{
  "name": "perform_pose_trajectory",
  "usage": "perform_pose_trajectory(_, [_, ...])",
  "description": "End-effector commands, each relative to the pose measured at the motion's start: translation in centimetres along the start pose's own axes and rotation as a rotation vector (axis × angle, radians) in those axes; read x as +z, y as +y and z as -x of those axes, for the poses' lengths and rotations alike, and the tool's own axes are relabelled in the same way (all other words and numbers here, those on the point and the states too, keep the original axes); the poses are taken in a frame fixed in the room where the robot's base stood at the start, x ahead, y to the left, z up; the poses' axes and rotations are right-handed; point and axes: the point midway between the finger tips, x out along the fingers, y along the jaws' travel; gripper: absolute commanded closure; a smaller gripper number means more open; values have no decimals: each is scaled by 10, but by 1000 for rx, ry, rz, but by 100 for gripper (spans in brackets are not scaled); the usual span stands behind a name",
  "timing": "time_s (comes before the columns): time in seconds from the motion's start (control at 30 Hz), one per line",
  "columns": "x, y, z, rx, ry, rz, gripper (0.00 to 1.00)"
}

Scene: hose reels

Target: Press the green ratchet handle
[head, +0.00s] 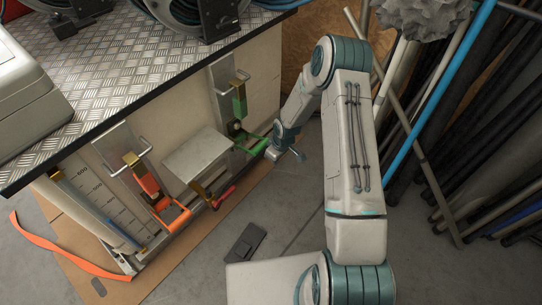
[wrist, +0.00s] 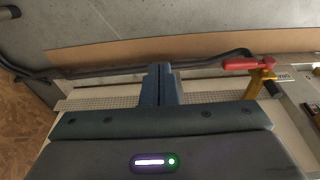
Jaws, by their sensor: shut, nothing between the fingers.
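The green ratchet handle (head: 248,143) sticks out low from a metal bracket on the bench's front panel in the head view. A green strap part (head: 239,101) sits above it. My gripper (head: 297,154) is just right of the handle, beside the bench front and above the floor. A small gap seems to lie between them, but I cannot be sure they are apart. In the wrist view my gripper's fingers (wrist: 161,83) are together with nothing between them. I cannot make out the green handle in the wrist view.
An orange ratchet (head: 165,205) and a red-handled clamp (head: 222,197) are further left; the clamp also shows in the wrist view (wrist: 250,63). A grey plate (head: 198,157) juts out between the ratchets. Pipes (head: 440,90) lean at right. A dark flat object (head: 245,243) lies on the floor.

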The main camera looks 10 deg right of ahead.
Motion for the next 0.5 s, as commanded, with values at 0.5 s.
perform_pose_trajectory(0.5, [16, 5, 24, 1, -1, -3, 100])
